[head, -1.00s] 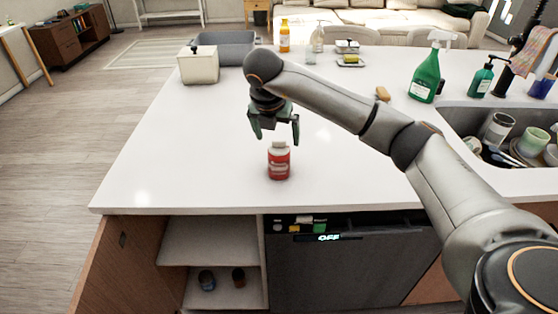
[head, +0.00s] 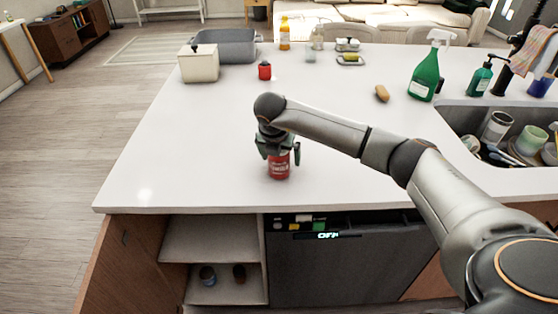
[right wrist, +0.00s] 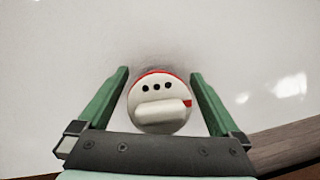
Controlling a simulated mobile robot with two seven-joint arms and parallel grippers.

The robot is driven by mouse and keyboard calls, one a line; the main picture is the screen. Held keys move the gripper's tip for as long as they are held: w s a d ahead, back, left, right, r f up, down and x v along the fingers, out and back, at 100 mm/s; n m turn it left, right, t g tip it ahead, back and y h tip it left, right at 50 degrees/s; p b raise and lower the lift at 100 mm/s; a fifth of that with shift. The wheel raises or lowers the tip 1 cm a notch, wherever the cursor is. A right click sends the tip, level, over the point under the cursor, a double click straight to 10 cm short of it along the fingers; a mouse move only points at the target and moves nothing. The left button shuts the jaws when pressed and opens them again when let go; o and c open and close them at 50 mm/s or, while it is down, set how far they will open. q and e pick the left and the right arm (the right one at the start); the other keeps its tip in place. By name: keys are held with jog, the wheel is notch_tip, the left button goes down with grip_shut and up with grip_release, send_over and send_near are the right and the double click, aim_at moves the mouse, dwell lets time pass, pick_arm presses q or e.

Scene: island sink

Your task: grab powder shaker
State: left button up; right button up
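The powder shaker (head: 279,168) is a red bottle with a pale label, standing upright on the white counter near its front edge. In the right wrist view its white cap (right wrist: 158,104) with three dark holes and a raised tab shows from above. My right gripper (head: 279,160) is above and around the shaker's upper part. In the right wrist view the green fingers of the gripper (right wrist: 159,80) stand on either side of the cap, with a gap on both sides. The gripper is open. My left gripper is not in view.
A small red container (head: 264,71), a white box (head: 198,64) and a grey basin (head: 225,47) stand further back. A green spray bottle (head: 425,78) and the sink (head: 468,119) are to the right. The counter (head: 180,140) around the shaker is clear.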

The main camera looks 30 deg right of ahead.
jog(key=c, duration=1.5)
jog(key=shift+o, duration=0.2)
jog(key=shift+r, duration=0.1)
